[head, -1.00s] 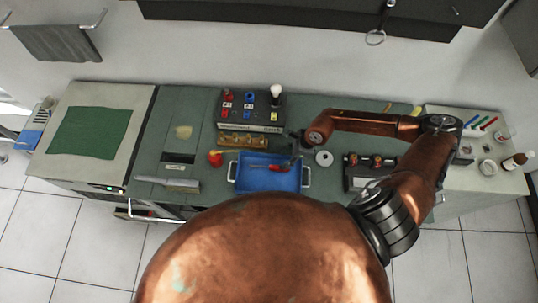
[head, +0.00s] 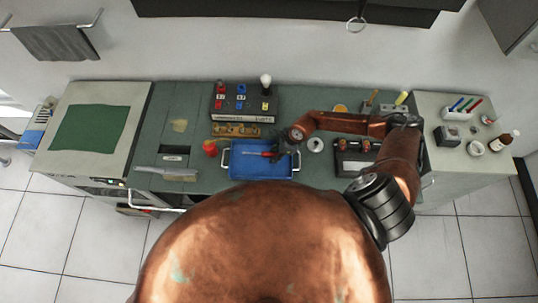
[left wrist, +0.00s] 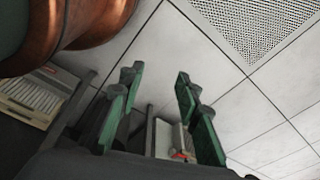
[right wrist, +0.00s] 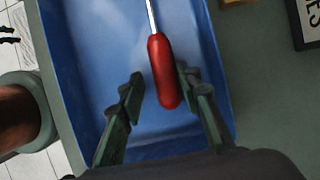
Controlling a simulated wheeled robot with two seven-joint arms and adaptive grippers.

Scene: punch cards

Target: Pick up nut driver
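The nut driver (right wrist: 164,75), with a red handle and a silver shaft, lies in the blue tray (right wrist: 90,50) in the right wrist view. In the head view the nut driver (head: 258,154) lies across the blue tray (head: 245,171). My right gripper (right wrist: 160,85) is open above the tray, with its green fingers on either side of the handle's lower part. The right finger is close to the handle; I cannot tell whether it touches. In the head view my right gripper (head: 283,150) is over the tray's right part. My left gripper (left wrist: 155,75) is open and empty, away from the bench.
A red apple-like item (head: 210,148) is left of the tray. A box with coloured switches (head: 243,103) stands behind the tray. A white roll (head: 315,145) and a dark rack (head: 353,158) are on the right.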

